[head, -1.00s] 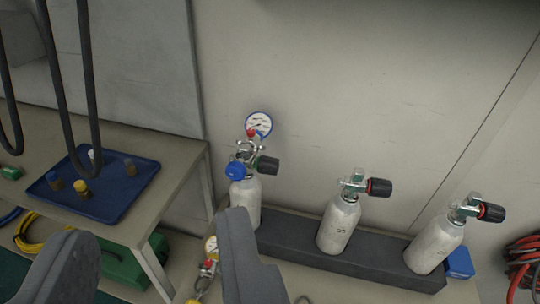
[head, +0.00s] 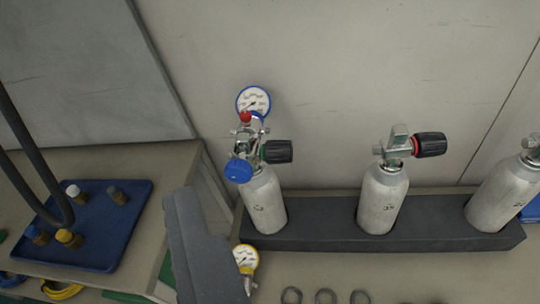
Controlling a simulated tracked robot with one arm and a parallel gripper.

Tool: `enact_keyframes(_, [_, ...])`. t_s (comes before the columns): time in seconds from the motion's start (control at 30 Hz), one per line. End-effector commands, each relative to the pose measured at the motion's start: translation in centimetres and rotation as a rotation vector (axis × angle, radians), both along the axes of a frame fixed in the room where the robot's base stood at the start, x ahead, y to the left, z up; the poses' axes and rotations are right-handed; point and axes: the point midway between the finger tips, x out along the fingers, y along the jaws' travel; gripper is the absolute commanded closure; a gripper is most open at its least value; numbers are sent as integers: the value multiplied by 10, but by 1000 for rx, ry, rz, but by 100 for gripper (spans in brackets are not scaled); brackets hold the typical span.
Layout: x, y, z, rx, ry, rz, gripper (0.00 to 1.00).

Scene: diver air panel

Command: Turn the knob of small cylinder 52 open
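Three small white cylinders with valves stand in a row. The left cylinder (head: 264,203) has a black knob (head: 278,151) on its valve's right side, with a regulator, blue cap (head: 238,170) and gauge (head: 253,101) fitted. The middle cylinder (head: 382,198) has a black knob with a red ring (head: 430,145). The right cylinder (head: 502,196) is cut off by the picture edge, its knob out of view. The printed numbers are too small to read surely, so I cannot tell which is 52. One grey finger of my gripper (head: 205,250) shows, below and left of the left cylinder, touching nothing visible.
A dark rack (head: 325,235) holds the cylinders against the pale wall. A second gauge (head: 246,258) and several rings lie in front. A side table with a blue tray (head: 105,225) of fittings and hanging dark hoses (head: 42,155) is at left.

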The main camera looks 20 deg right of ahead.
Motion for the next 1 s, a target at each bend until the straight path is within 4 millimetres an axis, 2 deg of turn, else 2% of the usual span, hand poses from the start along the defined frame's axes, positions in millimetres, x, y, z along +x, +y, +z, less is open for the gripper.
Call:
enact_keyframes(0.03, [23,-15,-23,65,7,-14,43])
enact_keyframes(0.2, [76,-55,-90,284,-37,-56,43])
enact_keyframes(0.4, [111,-91,-170,570,-109,-101,43])
enact_keyframes(0.6, [119,-120,-235,874,-223,-148,43])
enact_keyframes(0.7, [116,-132,-255,1001,-284,-171,43])
enact_keyframes(0.83, [110,-143,-272,1115,-348,-189,43])
enact_keyframes(1.0, [107,-149,-280,1178,-388,-199,43])
